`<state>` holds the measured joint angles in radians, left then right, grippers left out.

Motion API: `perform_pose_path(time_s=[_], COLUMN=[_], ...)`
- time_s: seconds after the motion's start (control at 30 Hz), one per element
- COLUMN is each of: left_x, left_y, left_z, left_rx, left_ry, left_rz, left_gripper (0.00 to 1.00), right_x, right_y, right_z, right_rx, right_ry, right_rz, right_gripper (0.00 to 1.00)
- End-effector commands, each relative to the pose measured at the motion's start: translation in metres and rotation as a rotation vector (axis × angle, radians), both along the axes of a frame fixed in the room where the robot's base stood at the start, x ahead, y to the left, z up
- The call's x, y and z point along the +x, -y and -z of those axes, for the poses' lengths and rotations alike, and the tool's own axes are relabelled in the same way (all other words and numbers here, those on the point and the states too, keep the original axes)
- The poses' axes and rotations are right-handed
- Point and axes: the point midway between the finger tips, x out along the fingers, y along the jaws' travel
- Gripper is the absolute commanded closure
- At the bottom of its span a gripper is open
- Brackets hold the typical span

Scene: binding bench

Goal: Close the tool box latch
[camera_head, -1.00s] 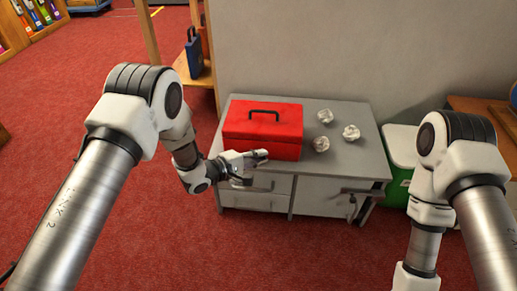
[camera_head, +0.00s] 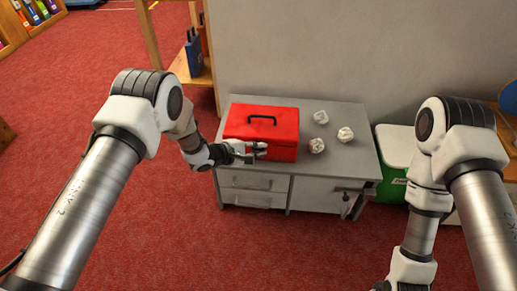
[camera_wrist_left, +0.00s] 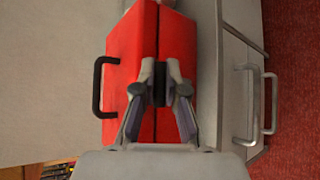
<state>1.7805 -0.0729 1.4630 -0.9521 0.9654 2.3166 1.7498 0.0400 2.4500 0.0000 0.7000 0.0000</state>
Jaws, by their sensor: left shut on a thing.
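The red tool box (camera_head: 284,121) sits on the grey cabinet with its lid down and a black carrying handle (camera_head: 262,118) on top. It also shows in the left wrist view (camera_wrist_left: 128,60). My left gripper (camera_head: 260,149) is at the front face of the box. In the left wrist view my left gripper (camera_wrist_left: 160,92) is shut on a small dark part at the lid seam, which looks like the latch (camera_wrist_left: 159,82). The fingers hide most of the latch, so I cannot tell its position. My right arm shows at the lower right; its gripper is out of view.
The grey cabinet (camera_head: 350,170) has drawer handles on its front. Several crumpled white papers, one of them at the front (camera_head: 317,145), lie right of the box. A green bin with a white lid (camera_head: 393,143) stands to the right. A wooden shelf (camera_head: 150,45) is behind left.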

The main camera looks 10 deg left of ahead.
Motion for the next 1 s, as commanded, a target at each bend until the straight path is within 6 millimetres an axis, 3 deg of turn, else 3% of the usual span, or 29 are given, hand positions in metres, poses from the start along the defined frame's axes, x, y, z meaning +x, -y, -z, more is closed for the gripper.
perform_pose_path(time_s=[0.07, 0.1, 0.17, 0.57, 1.0], left_x=[0.0, 0.0, 0.0, -0.004, -0.061], left_y=[0.0, 0.0, 0.0, -0.006, -0.076], left_z=[0.0, 0.0, 0.0, -0.004, -0.043], left_rx=[-0.001, -0.001, 0.0, 0.0, -0.002], left_ry=[0.001, 0.001, 0.001, 0.0, -0.001], left_rz=[0.001, 0.001, 0.0, -0.002, -0.004], left_gripper=[1.0, 0.82, 0.63, 0.63, 0.63], right_x=[0.0, 0.0, 0.0, 0.0, 0.0], right_y=[0.0, 0.0, 0.0, 0.0, 0.0], right_z=[0.0, 0.0, 0.0, 0.0, 0.0], right_rx=[0.0, 0.0, 0.0, 0.0, 0.0], right_ry=[0.0, 0.0, 0.0, 0.0, 0.0], right_rz=[0.0, 0.0, 0.0, 0.0, 0.0], right_gripper=[1.0, 1.0, 1.0, 1.0, 1.0])
